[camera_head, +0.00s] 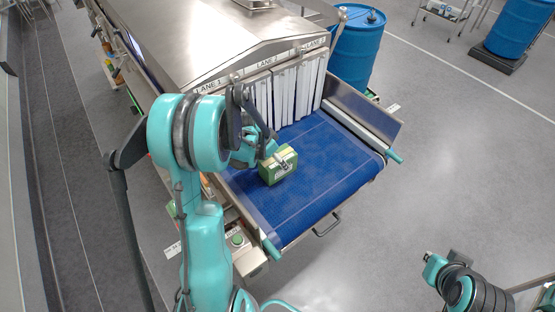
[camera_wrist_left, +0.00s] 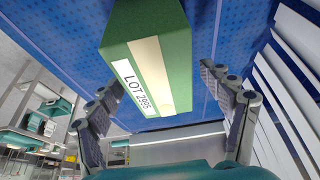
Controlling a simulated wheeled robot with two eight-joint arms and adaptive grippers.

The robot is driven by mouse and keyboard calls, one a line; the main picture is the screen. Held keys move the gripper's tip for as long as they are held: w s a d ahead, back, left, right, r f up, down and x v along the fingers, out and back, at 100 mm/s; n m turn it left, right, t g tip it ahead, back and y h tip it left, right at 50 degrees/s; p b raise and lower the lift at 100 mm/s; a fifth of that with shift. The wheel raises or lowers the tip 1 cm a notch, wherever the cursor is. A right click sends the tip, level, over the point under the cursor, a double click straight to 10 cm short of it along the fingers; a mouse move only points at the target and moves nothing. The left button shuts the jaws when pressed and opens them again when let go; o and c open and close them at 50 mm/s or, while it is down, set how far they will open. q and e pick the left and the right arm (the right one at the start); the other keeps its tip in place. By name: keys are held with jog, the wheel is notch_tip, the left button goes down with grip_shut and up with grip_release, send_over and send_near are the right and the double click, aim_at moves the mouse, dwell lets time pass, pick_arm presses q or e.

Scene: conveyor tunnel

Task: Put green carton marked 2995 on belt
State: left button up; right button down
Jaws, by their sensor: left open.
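The green carton (camera_head: 278,166) with a pale strip sits on the blue belt (camera_head: 320,185), towards its left side. In the left wrist view the same green carton (camera_wrist_left: 160,60) shows a white label reading LOT 2995. My left gripper (camera_head: 275,157) is over the carton in the head view and partly hidden by my own arm. In the left wrist view its two fingers (camera_wrist_left: 162,80) are spread, one on each side of the carton, with visible gaps. My right gripper (camera_head: 435,268) is at the lower right, far from the belt; its finger opening is unclear.
A steel tunnel (camera_head: 205,40) with white strip curtains (camera_head: 290,92) and lane labels stands behind the belt. Metal side rails edge the belt. A green button box (camera_head: 237,240) is at its near left. Blue drums (camera_head: 357,48) stand behind. Floor to the right is clear.

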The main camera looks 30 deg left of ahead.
pick_arm(q)
jog(key=v, duration=0.9)
jog(key=shift+s+r+p, duration=0.25)
jog(key=shift+r+p, duration=0.05)
jog(key=shift+r, duration=0.05)
jog(key=shift+s+d+r, duration=0.1)
jog(key=shift+r, duration=0.2)
jog(key=s+d+r+n+t+y, duration=0.1)
jog(key=s+d+r+n, duration=0.1)
jog(key=s+d, duration=0.5)
jog(key=s+d+r+n+t, duration=0.2)
jog(key=s+d+r, duration=0.3)
jog(key=d, duration=0.5)
jog(key=s, duration=0.2)
jog(key=shift+s+y, duration=0.35)
jog(key=shift+y, duration=0.05)
